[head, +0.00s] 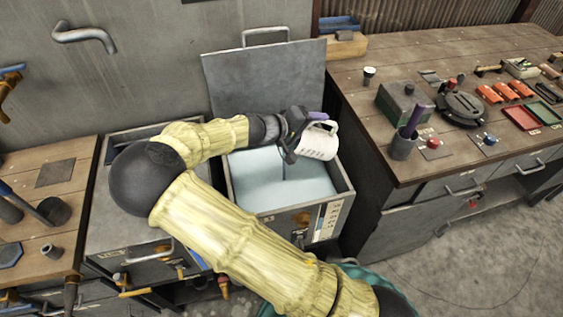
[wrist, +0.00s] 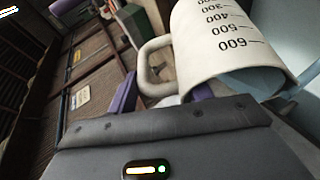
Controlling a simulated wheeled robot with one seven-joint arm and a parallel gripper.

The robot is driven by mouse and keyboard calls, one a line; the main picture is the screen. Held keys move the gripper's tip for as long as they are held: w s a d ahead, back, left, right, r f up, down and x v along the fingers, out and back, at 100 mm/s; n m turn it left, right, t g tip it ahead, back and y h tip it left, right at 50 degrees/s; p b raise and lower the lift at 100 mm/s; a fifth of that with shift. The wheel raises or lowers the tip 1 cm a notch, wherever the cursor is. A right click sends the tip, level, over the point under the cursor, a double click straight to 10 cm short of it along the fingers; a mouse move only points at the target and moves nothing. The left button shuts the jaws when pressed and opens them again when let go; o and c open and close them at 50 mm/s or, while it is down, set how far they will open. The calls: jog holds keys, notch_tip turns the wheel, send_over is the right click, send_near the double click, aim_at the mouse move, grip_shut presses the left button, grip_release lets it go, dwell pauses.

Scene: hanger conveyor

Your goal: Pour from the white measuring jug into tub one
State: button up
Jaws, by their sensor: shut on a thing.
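The white measuring jug (head: 319,145) is tilted in the air over the open tub (head: 346,196). My gripper (head: 303,124) is shut on the jug, and its purple fingers (wrist: 123,94) show by the jug's handle in the wrist view. There the jug (wrist: 222,45) shows dark marks from 300 to 600, and its rim end points down toward the lower right. Pale blue liquid (head: 270,185) lies in the open tub, and more pale blue shows beside the jug's rim. A thin line hangs below the gripper, perhaps a stream. The tub's label is too small to read.
A closed steel tub (head: 130,225) stands left of the open one. A raised metal lid (head: 265,85) stands behind. The right workbench (head: 450,150) holds a purple-handled tool in a cup, a green box and red trays. The left bench (head: 80,175) has small tools.

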jog(key=shift+a, duration=0.1)
dwell(0.5)
jog(key=shift+a+f+t+h+b, duration=0.25)
jog(key=shift+a+t+h+b, duration=0.05)
jog(key=shift+h+b, duration=0.2)
dwell(0.6)
jog(key=shift+a+f+n+h, duration=0.2)
jog(key=shift+a+n+h, duration=0.1)
jog(key=shift+a+f+b, duration=0.1)
jog(key=shift+a+b, duration=0.15)
jog(key=shift+b, duration=0.15)
jog(key=shift+f+h, duration=0.1)
jog(key=shift+h, duration=0.2)
jog(key=shift+a+f+t+h+b, duration=0.2)
jog(key=shift+a+t+h+b, duration=0.1)
jog(key=shift+b, duration=0.1)
jog(key=shift+s+a+f+n, duration=0.1)
jog(key=shift+a+f+n, duration=0.15)
jog(key=shift+n, duration=0.05)
dwell(0.8)
jog(key=shift+a+f+h+b, duration=0.25)
jog(key=shift+h+b, duration=0.15)
jog(key=shift+b, duration=0.1)
